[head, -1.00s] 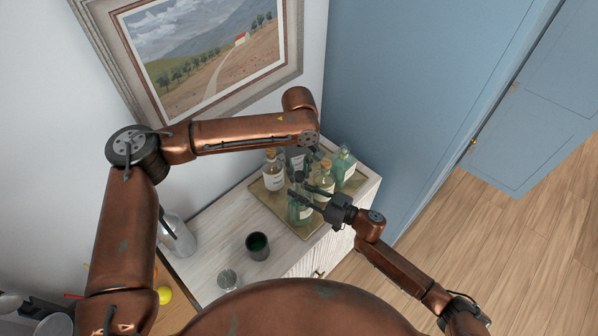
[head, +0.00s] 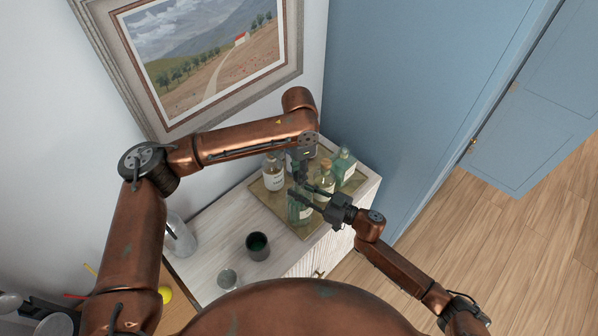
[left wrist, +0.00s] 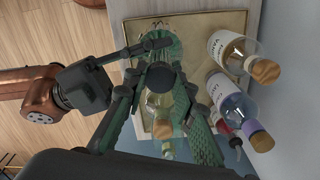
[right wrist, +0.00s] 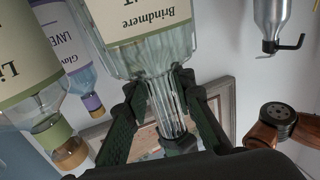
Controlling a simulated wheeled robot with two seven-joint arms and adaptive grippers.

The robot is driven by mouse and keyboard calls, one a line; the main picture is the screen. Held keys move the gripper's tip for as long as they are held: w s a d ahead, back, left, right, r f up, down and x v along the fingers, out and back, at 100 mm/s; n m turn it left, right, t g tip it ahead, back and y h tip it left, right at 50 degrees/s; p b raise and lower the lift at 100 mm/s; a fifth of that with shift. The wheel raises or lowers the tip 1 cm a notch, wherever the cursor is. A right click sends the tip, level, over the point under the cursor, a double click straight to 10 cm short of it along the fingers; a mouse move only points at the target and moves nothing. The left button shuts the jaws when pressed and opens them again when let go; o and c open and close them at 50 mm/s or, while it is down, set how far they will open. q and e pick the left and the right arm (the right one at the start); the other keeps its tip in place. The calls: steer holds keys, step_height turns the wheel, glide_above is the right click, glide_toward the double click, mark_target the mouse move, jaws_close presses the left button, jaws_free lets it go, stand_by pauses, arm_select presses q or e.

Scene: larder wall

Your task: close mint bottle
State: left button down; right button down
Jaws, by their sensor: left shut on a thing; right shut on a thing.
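The mint bottle is green-tinted glass and stands at the near edge of the tray in the head view (head: 299,211). Its body and part of its label fill the upper middle of the right wrist view (right wrist: 150,55). My right gripper (head: 308,193) is shut around its neck from the side. My left gripper (left wrist: 160,85) reaches down from above, shut on a dark round stopper (left wrist: 161,76). From above, the stopper covers the bottle's mouth. I cannot tell whether it is seated or just above.
Several other bottles crowd the gold tray (left wrist: 195,24), including a lavender one (left wrist: 235,103) and a vanilla one (left wrist: 230,50). A corked amber bottle (head: 325,180) stands close beside the grippers. A dark cup (head: 258,246) and a glass (head: 228,280) stand apart on the cabinet (head: 215,240).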

arm_select(q)
steer(key=m, duration=1.1)
steer(key=c, duration=1.5)
jaws_free()
step_height(320, 180, up, 12)
arm_select(e)
steer(key=c, duration=1.6)
jaws_free()
